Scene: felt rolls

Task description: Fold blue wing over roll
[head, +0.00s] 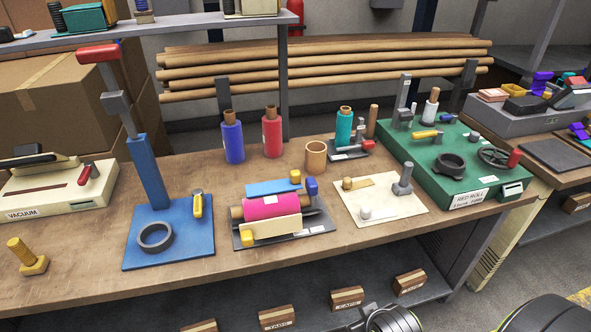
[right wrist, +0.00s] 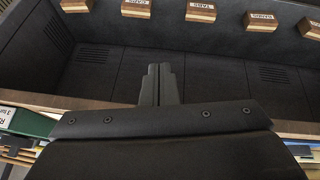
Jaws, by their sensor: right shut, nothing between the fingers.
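A magenta roll (head: 272,206) on a wooden core lies on a dark base plate (head: 315,225) near the front of the bench. The blue wing (head: 273,187) is a flat blue strip along the roll's far side. It does not lie over the top of the roll. A cream wing (head: 264,229) stands along the near side and hides the roll's lower front. My right gripper (right wrist: 159,70) shows in the right wrist view, shut and empty, with the dark lower shelf behind it. My left gripper is not in view.
A blue press (head: 150,180) stands left, a cream board (head: 378,200) right. Labelled wooden blocks (head: 347,297) sit on the lower shelf.

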